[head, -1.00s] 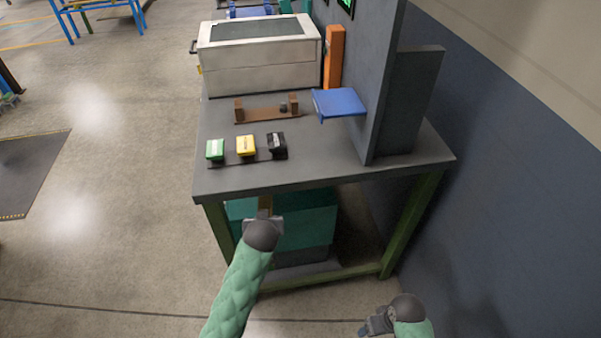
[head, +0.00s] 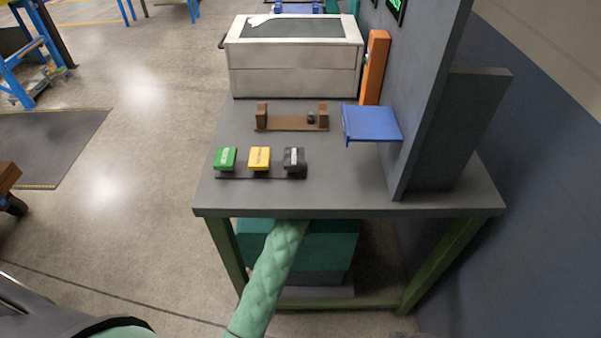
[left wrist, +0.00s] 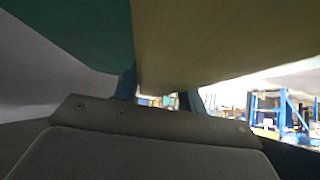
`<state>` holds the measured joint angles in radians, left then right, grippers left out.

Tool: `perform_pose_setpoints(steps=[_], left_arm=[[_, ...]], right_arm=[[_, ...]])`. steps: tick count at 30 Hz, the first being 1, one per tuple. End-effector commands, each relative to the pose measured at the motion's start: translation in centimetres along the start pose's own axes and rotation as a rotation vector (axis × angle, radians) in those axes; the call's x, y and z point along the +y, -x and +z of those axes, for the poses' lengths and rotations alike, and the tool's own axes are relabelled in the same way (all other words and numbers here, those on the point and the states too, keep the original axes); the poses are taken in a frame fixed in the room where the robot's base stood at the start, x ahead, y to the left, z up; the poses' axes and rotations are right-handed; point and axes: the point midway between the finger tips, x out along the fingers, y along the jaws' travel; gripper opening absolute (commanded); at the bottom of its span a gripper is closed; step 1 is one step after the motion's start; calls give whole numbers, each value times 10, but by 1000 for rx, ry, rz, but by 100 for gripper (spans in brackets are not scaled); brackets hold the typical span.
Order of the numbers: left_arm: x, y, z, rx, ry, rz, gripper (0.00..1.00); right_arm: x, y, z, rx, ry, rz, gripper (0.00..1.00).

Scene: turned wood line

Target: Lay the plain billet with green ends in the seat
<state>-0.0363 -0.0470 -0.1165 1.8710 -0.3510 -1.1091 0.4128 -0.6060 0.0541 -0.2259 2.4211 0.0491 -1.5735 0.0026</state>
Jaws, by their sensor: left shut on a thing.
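The seat appears to be a brown wooden cradle (head: 288,123) on the bench, with an upright block at each end and a small dark knob by its right block. Its middle is empty. In the left wrist view my left gripper (left wrist: 160,97) is shut on a plain, pale wooden piece, seemingly the billet (left wrist: 205,40). Its ends are not clearly seen. In the head view my left forearm reaches to the bench's front edge, and the tabletop hides the gripper and billet below it. My right gripper is out of view.
Green, yellow and black buttons (head: 259,160) stand near the bench's (head: 345,190) front left. A blue shelf (head: 371,124) juts from the grey panel right of the cradle. A white machine (head: 292,65) stands behind. A teal box (head: 335,245) sits under the bench.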

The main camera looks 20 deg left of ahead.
Motion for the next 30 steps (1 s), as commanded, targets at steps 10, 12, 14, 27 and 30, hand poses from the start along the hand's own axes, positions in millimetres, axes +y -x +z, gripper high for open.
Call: perform_pose_setpoints(steps=[10, 12, 14, 27, 30], left_arm=[[0, -50, -56, 2, -2, -1, 0], [0, -59, -64, 2, -1, -1, 0], [0, -66, -70, 1, -1, 0, 0], [0, -96, -102, 3, -1, 0, 0], [0, -104, -98, -1, -2, 0, 0]], right_arm=[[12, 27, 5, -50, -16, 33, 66], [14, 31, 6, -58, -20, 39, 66], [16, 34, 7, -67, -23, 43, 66], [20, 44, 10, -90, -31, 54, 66], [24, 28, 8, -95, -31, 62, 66]])
